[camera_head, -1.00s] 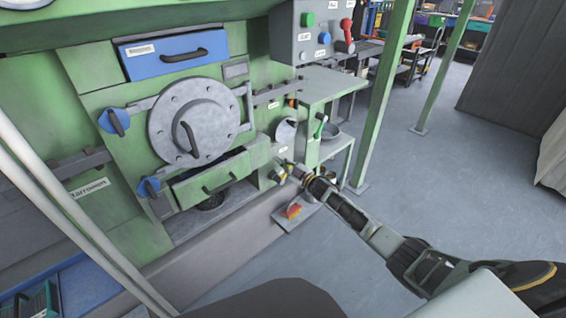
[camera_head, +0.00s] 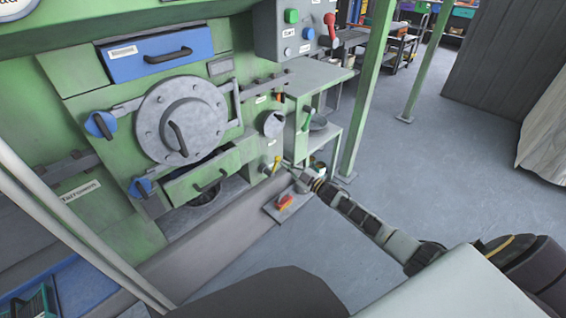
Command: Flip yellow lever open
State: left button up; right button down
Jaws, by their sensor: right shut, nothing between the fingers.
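The yellow lever (camera_head: 276,164) is small and sits low on the green machine's right front corner, to the right of the open drawer (camera_head: 210,180). It points up and slightly right from its grey mount. My right gripper (camera_head: 289,166) is shut and empty. Its tips are just right of the lever, with a small gap in the picture; whether they touch cannot be told. My left gripper is not in view.
A grey round door (camera_head: 181,120) and blue knobs are on the machine's front. A grey plate with a red-orange pedal (camera_head: 285,202) lies below the lever. A green post (camera_head: 368,90) stands behind right. The floor (camera_head: 420,170) at right is clear.

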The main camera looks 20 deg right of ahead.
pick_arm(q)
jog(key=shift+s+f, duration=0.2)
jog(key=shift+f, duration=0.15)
pick_arm(e)
jog(key=shift+s+d, duration=0.2)
jog(key=shift+s, duration=0.2)
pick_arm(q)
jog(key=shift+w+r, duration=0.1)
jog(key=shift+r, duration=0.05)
pick_arm(e)
jog(key=shift+a+f, duration=0.1)
jog(key=shift+a, duration=0.05)
